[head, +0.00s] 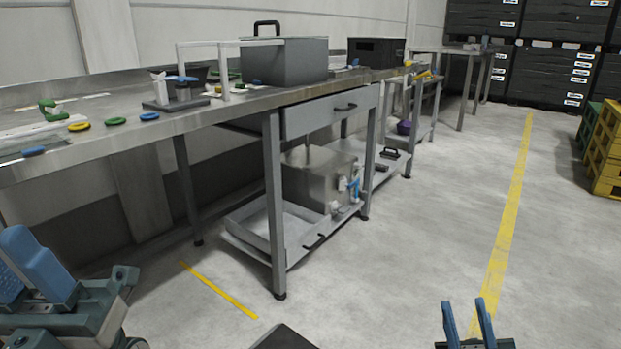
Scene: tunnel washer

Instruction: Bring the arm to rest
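My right gripper (467,322) shows at the bottom edge, right of centre. Its two blue fingers point up and stand apart with nothing between them. It is over bare floor, well away from the bench. My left gripper (38,268) is at the lower left corner, in front of the bench and below its top. Its blue fingers are seen at an angle and partly cut off by the frame edge, so its opening is unclear.
A long steel workbench (205,122) runs along the wall, with a grey box (285,62), green, yellow and blue small parts on it. A metal tank (318,180) stands on its lower shelf. Yellow crates (605,150) stand at right. The floor (400,250) is clear.

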